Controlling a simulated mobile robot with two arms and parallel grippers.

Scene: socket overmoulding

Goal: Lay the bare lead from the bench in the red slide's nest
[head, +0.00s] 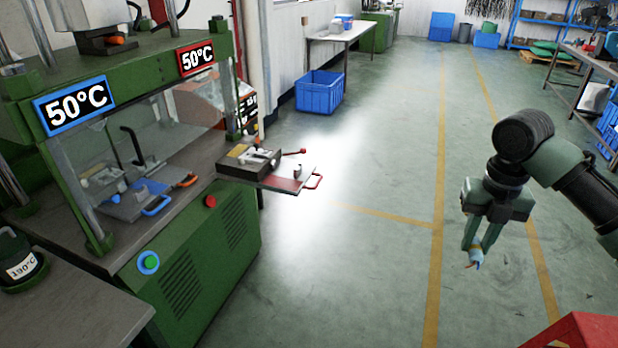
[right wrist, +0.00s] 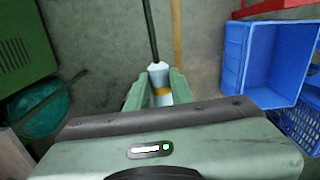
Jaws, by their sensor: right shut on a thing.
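My right gripper (head: 472,243) hangs over the open floor at the right, far from the press. It is shut on the lead (head: 476,258), whose pale body and thin blue and orange ends show below the fingers. The red slide (head: 290,184) sticks out from the press at the left, with a red handle. Its dark mould block (head: 240,163) carries the nest, whose details are too small to tell. My left gripper is out of view.
A blue crate (head: 320,93) stands by the wall. A red object (head: 575,332) is at the bottom right. The floor between slide and gripper is clear.

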